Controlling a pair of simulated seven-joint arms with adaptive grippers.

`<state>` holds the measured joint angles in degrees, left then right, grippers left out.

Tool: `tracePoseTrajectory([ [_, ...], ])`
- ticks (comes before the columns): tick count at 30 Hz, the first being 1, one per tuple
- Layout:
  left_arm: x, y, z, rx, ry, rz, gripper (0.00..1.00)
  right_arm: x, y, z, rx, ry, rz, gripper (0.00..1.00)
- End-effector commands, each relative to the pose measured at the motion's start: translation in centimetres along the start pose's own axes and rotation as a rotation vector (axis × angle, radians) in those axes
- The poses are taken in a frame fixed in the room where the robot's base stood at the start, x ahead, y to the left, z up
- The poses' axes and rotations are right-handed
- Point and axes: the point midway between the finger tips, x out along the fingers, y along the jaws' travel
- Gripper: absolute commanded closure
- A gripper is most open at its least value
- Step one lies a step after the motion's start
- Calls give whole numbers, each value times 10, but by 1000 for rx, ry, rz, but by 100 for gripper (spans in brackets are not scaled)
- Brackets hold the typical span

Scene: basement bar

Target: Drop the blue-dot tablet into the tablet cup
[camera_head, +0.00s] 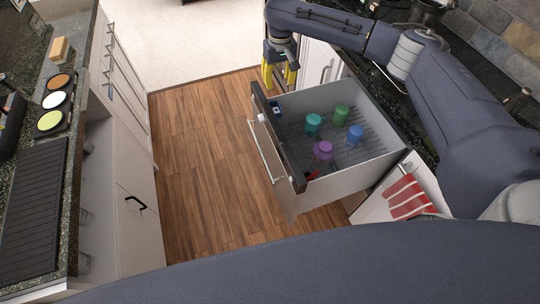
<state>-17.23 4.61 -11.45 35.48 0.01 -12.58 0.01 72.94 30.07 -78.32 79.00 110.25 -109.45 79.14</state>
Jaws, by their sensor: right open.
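My right gripper (281,72) has yellow fingers, which are apart and empty. It hangs by the far left corner of the pulled-out drawer (345,180), outside it. A small blue and dark item (277,109) is at the drawer's far left inside corner, close to the gripper; I cannot tell whether it is the tablet or the cup. A small red item (312,174) is at the near end of the same front panel. No blue-dot tablet can be made out for sure. My left gripper is not in view.
Teal (313,123), green (340,115), blue (354,134) and purple (323,150) mugs stand on the drawer's rack. A red-striped towel (407,196) hangs at right. The wooden floor (200,170) is clear.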

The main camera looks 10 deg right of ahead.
Motion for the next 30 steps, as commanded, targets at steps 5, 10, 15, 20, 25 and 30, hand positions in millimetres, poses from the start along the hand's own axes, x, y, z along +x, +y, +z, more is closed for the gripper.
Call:
tracePoseTrajectory([
  [5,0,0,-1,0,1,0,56,-34,1,-1,0,4,1,55],
  [10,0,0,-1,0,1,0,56,-59,1,0,0,2,2,55],
  [15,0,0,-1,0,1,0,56,-75,0,0,1,1,1,55],
  [20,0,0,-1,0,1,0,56,-82,0,0,0,-1,1,55],
  [25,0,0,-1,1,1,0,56,-84,0,0,0,-1,1,55],
  [30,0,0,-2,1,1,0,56,-84,0,0,0,-1,1,55],
])
